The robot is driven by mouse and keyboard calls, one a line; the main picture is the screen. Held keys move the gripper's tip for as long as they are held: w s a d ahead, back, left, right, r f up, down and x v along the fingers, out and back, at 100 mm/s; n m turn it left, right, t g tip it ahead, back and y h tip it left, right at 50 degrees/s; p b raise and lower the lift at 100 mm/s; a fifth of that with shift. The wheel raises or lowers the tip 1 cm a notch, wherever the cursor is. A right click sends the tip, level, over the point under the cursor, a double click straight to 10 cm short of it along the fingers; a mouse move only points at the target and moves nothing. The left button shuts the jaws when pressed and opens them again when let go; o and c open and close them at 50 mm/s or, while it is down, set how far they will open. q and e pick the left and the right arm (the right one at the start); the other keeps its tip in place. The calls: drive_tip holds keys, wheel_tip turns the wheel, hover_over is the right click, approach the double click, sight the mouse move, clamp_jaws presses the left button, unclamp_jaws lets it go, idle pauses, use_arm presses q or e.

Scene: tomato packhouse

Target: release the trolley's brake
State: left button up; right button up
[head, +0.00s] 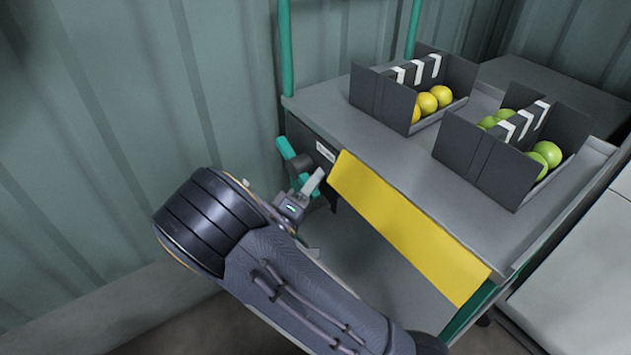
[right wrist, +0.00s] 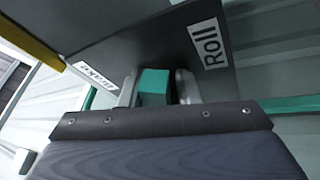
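The trolley (head: 330,110) has a grey deck, green posts and a yellow front panel. Its teal brake lever (head: 287,149) sticks out at the near left corner, below the deck edge. My right gripper (head: 312,188) is at this lever. In the right wrist view the lever's teal end (right wrist: 153,88) lies between the two grey fingers of my right gripper (right wrist: 157,90). A narrow dark gap shows beside the right finger, so the fingers look open around the lever. A "Roll" label (right wrist: 208,46) is on the dark plate, and another label (right wrist: 96,74) is tilted left of it. My left gripper is out of view.
Two dark boxes stand on the deck, one with yellow tomatoes (head: 427,103) and one with green tomatoes (head: 547,154). A corrugated wall (head: 110,110) is close on the left and behind. A pale surface (head: 585,260) adjoins the trolley on the right.

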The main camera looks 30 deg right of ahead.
drive_tip(key=shift+o, duration=0.8)
drive_tip(key=p+v, duration=0.1)
drive_tip(key=v, duration=0.6)
drive_tip(key=shift+s+a, duration=0.15)
drive_tip(key=shift+a, duration=0.2)
drive_tip(key=shift+f, duration=0.1)
